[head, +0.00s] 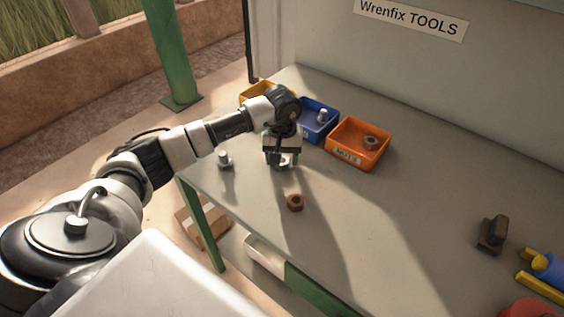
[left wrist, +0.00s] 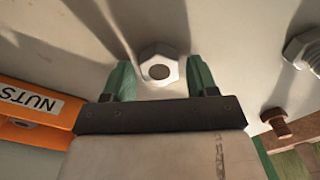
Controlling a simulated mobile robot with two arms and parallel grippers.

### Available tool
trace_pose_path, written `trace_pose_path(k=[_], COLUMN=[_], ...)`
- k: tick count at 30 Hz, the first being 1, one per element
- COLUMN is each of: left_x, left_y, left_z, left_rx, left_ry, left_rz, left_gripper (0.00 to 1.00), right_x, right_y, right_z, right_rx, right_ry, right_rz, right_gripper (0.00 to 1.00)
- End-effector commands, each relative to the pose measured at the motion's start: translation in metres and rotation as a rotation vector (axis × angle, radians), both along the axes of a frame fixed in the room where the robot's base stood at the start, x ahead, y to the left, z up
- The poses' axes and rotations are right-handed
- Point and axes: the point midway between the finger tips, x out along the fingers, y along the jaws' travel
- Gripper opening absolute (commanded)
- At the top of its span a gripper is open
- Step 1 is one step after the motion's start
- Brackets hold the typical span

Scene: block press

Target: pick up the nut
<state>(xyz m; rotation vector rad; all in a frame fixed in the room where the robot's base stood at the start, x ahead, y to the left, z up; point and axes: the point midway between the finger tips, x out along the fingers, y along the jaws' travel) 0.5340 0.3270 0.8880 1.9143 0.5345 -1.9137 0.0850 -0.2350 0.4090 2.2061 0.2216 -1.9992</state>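A silver hex nut (left wrist: 158,66) lies on the table between the green fingertips of my left gripper (left wrist: 158,80) in the left wrist view. The fingers stand apart on either side of it, with gaps visible, so the gripper is open around or just above it. In the head view my left gripper (head: 282,158) points down at the table, and the nut is mostly hidden by it. A brown nut (head: 295,202) lies nearer the table's front edge. My right gripper is in neither view.
An orange bin (head: 345,156) holding a nut, a blue bin (head: 331,123) holding a bolt and a yellow bin (head: 256,90) stand behind. A silver bolt (head: 224,161) stands left. A dark brown block (head: 493,234) sits far right. The middle table is clear.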

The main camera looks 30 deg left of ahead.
Motion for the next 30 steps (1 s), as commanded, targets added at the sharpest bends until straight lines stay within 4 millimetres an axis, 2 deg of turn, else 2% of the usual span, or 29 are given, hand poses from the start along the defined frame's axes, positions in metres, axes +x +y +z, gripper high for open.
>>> trace_pose_path(k=[1, 6, 9, 20, 23, 27, 30], left_x=[0.000, 0.000, 0.000, 0.001, 0.001, 0.001, -0.008], left_y=[0.000, 0.000, 0.000, 0.000, 0.001, 0.001, -0.024], left_z=[0.000, 0.000, 0.001, 0.008, 0.018, 0.044, 0.054], left_rx=[0.000, 0.000, 0.000, 0.000, 0.002, 0.001, -0.001], left_ry=[0.000, 0.000, 0.000, -0.001, -0.005, -0.007, -0.004], left_rz=[0.000, 0.000, 0.000, 0.000, 0.000, 0.000, -0.008], left_gripper=[0.50, 0.24, 0.13, 0.12, 0.12, 0.12, 0.12], right_x=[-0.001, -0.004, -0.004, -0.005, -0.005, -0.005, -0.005], right_y=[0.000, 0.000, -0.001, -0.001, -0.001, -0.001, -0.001], right_z=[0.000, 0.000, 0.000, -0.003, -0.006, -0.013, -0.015], right_rx=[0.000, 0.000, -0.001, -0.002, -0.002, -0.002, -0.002], right_ry=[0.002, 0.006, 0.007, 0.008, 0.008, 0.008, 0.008], right_rz=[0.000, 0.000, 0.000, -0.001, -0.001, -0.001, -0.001], right_gripper=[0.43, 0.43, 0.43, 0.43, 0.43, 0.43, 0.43])
